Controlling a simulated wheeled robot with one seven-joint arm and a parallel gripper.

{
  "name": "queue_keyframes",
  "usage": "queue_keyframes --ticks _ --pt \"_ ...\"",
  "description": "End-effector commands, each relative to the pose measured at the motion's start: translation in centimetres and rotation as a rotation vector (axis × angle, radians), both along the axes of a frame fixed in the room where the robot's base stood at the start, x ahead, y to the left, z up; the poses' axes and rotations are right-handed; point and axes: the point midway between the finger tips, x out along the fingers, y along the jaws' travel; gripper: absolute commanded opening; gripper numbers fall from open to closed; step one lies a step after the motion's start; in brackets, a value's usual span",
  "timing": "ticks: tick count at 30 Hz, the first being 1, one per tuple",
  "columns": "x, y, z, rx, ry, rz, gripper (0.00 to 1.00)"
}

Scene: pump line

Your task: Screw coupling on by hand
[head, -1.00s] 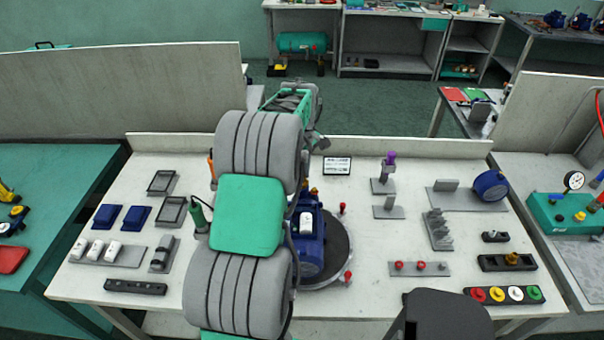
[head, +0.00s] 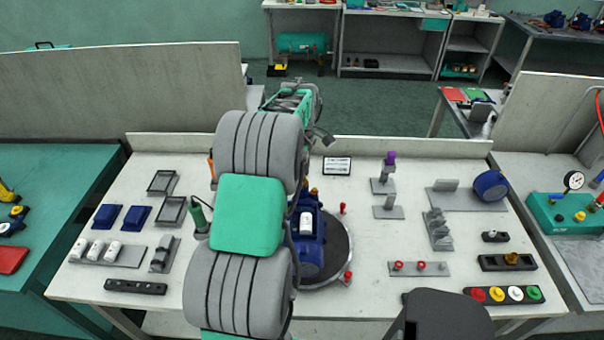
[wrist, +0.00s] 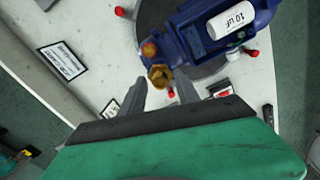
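The blue pump (head: 309,258) stands on a dark round turntable (head: 341,250), partly hidden behind my arm. In the wrist view the pump (wrist: 196,58) carries a white cylinder marked 10 uF. A brass hex fitting (wrist: 160,75), which looks like the coupling, sits at the pump's near end. My gripper (wrist: 160,84) has its two grey fingers apart, one on each side of the brass fitting, with a visible gap on both sides. Whether the fitting sits on a thread cannot be seen. In the head view my arm hides the gripper.
Red-topped clamps (head: 348,276) stand around the turntable. A small sign (head: 337,166) stands at the bench's back edge. To the right are a stand with a purple top (head: 390,160), a stepped grey block (head: 438,230) and a red-knobbed plate (head: 420,269). Blue boxes (head: 136,218) lie left.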

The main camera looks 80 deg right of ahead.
Motion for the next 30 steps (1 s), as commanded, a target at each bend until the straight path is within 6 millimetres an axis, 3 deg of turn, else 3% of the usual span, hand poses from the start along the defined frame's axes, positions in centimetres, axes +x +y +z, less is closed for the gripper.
queue_keyframes --ticks 6,12,21,27,30 --pt "0.00 0.00 0.00 0.000 0.000 0.011 0.38" --pt "0.00 0.00 0.01 0.000 0.000 0.266 0.38" --pt "0.00 0.00 0.01 0.000 0.000 0.317 0.38" --pt "0.00 0.00 0.01 0.000 0.000 0.574 0.38" --pt "0.00 -0.01 0.01 0.000 0.000 0.603 0.38"
